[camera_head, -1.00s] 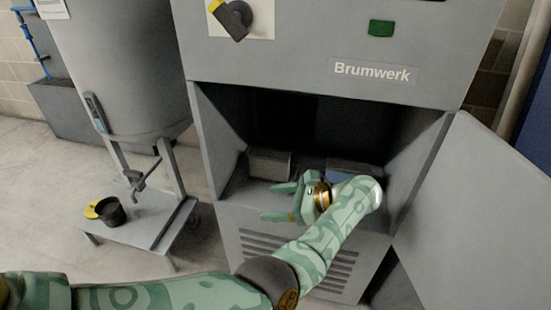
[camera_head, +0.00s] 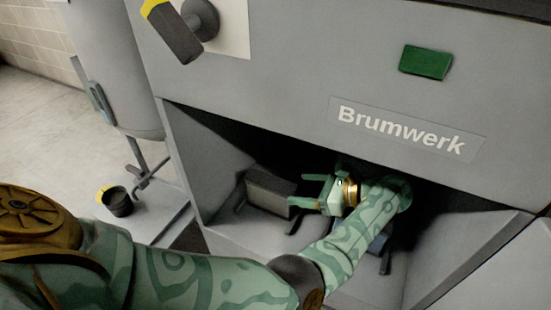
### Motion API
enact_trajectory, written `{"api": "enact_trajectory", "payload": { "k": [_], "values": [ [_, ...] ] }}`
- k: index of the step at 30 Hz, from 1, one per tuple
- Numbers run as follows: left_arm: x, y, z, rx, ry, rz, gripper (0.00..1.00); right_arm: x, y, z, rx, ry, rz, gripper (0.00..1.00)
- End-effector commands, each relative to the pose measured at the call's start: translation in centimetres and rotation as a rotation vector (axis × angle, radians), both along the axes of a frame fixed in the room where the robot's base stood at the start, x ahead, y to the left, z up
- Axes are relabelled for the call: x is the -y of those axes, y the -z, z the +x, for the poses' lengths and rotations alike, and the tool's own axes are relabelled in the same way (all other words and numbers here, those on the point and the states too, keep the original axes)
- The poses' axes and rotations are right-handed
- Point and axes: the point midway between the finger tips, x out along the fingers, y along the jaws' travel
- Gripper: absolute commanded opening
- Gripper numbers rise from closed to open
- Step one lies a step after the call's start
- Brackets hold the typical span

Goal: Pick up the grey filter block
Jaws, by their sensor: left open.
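The grey filter block (camera_head: 268,190) sits inside the open compartment of the grey Brumwerk cabinet, toward its left side, on dark rails. My left gripper (camera_head: 297,191) is inside the compartment, just right of the block. Its two green fingers are spread and point left at the block's right end. Nothing is seen between the fingers. Whether a fingertip touches the block I cannot tell. My right gripper is not in the picture.
The cabinet's upper front (camera_head: 300,90) with a green button (camera_head: 426,62) and a yellow-tipped rotary handle (camera_head: 173,32) overhangs the compartment. A blue thing (camera_head: 378,243) is partly hidden behind my left arm.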

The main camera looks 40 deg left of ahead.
Motion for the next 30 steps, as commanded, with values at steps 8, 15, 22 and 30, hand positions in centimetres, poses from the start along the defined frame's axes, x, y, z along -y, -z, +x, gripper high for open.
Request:
{"api": "enact_trajectory", "payload": {
  "k": [8, 15, 22, 30],
  "values": [
    [-2.9, 1.6, -0.7, -0.001, -0.001, 0.0, 0.69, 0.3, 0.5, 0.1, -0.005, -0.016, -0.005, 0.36],
    [-6.3, 3.4, -1.1, -0.002, -0.001, 0.0, 0.69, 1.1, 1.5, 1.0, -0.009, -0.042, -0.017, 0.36],
    [-7.2, 3.5, -1.4, 0.001, 0.001, -0.002, 0.69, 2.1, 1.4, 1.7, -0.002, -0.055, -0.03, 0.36],
    [-7.2, 3.5, -1.3, 0.001, 0.001, -0.002, 0.22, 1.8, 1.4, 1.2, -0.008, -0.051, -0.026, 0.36]
  ]
}}
